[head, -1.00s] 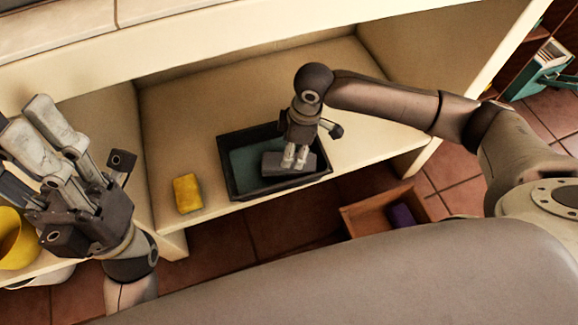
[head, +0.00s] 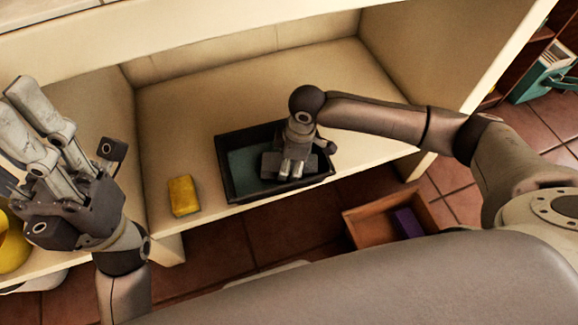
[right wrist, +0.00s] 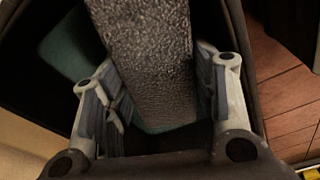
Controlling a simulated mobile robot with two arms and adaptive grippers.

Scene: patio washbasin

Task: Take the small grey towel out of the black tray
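The small grey towel (head: 269,168) lies in the black tray (head: 228,182), at the tray's right part. In the right wrist view the towel (right wrist: 145,50) is a rough grey strip between my fingers. My right gripper (head: 291,169) is down inside the tray. Its fingers (right wrist: 158,100) stand on either side of the towel, apart, with narrow gaps, so it looks open around it. The fingertips are partly hidden in the head view. My left gripper (head: 75,135) is open and empty at the far left, away from the tray.
A teal item (head: 243,164) lies in the tray beside and under the towel. A yellow sponge (head: 183,195) sits on the shelf left of the tray. Below is an open wooden box (head: 364,229) with a purple thing (head: 407,222). A yellow container (head: 14,246) is at far left.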

